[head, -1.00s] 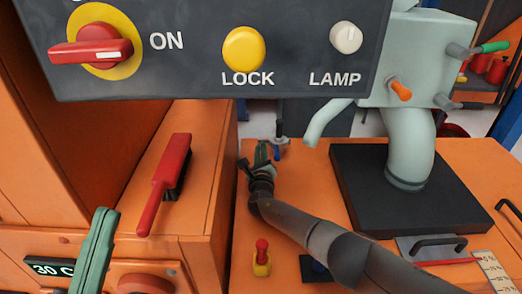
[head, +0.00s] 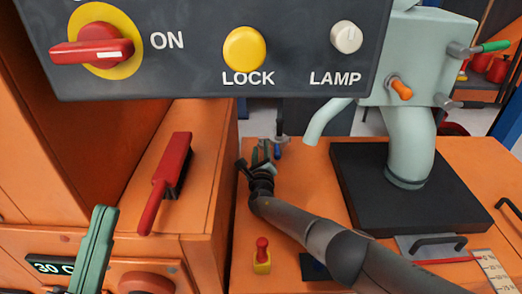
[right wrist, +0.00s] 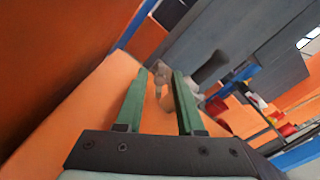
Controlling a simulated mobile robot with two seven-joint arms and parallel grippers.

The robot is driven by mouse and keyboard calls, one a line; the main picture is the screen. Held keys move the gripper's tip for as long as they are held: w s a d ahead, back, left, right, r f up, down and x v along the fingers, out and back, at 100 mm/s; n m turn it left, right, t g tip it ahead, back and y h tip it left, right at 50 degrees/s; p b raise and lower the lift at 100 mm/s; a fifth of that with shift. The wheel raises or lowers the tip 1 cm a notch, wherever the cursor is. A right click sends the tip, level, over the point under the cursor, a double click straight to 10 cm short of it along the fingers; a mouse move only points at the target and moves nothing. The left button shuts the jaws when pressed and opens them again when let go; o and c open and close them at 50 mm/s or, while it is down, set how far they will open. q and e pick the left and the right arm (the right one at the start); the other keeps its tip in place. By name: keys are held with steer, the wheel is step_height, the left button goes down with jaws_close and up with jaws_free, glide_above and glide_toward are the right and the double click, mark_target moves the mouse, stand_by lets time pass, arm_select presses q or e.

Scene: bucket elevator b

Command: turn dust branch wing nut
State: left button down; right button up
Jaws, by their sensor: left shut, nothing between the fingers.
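No wing nut can be made out for certain. A small blue and grey fitting (head: 281,146) with a dark upright stem stands at the far edge of the orange bench; it may hold the nut. My right gripper (head: 263,151) is just left of this fitting, apart from it as far as I can tell. In the right wrist view its green fingers (right wrist: 157,92) are spread, with a small grey part (right wrist: 161,70) showing beyond the gap. My left gripper (head: 102,212) is shut and empty at the lower left, in front of the orange cabinet.
A dark panel with a red switch (head: 100,48), yellow LOCK button (head: 244,49) and LAMP knob (head: 346,37) hangs above. A pale green machine (head: 412,150) on a black base (head: 365,190) stands right of my right arm.

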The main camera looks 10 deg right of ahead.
steer(key=shift+s+r+p, duration=0.15)
steer(key=shift+s+p, duration=0.2)
steer(key=shift+p, duration=0.25)
steer(key=s+p, duration=0.2)
steer(key=s+a+p, duration=0.1)
steer(key=s+p, duration=0.2)
steer(key=shift+s+a+p, duration=0.2)
steer(key=shift+s+p, duration=0.15)
steer(key=shift+s, duration=0.35)
arm_select(q)
step_height(320, 180, up, 7)
steer(key=m, duration=0.1)
steer(key=shift+s+a+t, duration=0.15)
steer(key=shift+a+t, duration=0.15)
steer(key=shift+a, duration=0.05)
arm_select(e)
steer(key=shift+s, duration=0.1)
